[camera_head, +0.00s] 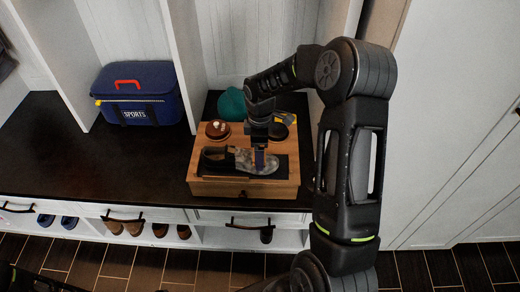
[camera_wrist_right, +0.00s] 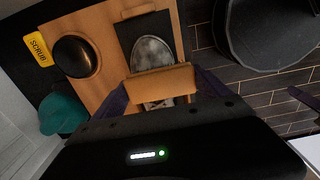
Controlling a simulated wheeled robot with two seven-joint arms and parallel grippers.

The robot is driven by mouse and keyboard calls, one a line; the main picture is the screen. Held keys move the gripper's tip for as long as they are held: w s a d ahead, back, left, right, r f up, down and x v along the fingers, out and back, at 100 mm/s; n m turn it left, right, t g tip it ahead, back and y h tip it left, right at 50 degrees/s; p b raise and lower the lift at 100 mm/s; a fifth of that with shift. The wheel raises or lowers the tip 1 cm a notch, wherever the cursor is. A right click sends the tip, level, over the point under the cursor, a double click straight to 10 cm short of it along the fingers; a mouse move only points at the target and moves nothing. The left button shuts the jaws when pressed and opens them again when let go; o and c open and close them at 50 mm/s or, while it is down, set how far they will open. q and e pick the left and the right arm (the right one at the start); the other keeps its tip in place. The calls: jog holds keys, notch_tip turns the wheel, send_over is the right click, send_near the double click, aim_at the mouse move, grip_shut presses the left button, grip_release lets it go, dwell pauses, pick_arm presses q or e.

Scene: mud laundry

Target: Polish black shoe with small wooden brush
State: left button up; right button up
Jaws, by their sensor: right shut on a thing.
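The black shoe (camera_head: 218,160) lies on its side-to-side length on top of a wooden box (camera_head: 205,188), its toe to the right. The toe looks grey and dusty, and it also shows in the right wrist view (camera_wrist_right: 152,53). My right gripper (camera_head: 259,161) is over the front part of the shoe, pointing down. It is shut on the small wooden brush (camera_wrist_right: 160,82), which lies across the shoe between toe and laces. The brush's bristles are hidden, so I cannot tell whether they touch the shoe.
A round brown item (camera_head: 217,130) and a dark round item (camera_head: 279,132) sit at the back of the box. A yellow "SCRUB" item (camera_wrist_right: 38,48) and a teal cap (camera_head: 232,104) are behind. A blue sports bag (camera_head: 137,94) stands left; the bench (camera_head: 90,160) before it is clear.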

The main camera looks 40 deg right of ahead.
jog(key=shift+w+d, duration=0.1)
jog(key=shift+w+d, duration=0.5)
jog(key=shift+w, duration=0.2)
jog(key=shift+w+d, duration=0.5)
jog(key=shift+w, duration=0.15)
jog(key=shift+s, duration=0.1)
jog(key=shift+s+a, duration=1.1)
jog(key=shift+s, duration=0.25)
jog(key=shift+w+d, duration=0.1)
jog(key=shift+w+d+p, duration=0.15)
jog(key=shift+w+d, duration=0.35)
jog(key=shift+w, duration=0.2)
jog(key=shift+w+d+p, duration=0.15)
jog(key=shift+w+d, duration=0.35)
jog(key=shift+w, duration=0.15)
jog(key=shift+s+a, duration=0.1)
jog(key=shift+s, duration=0.05)
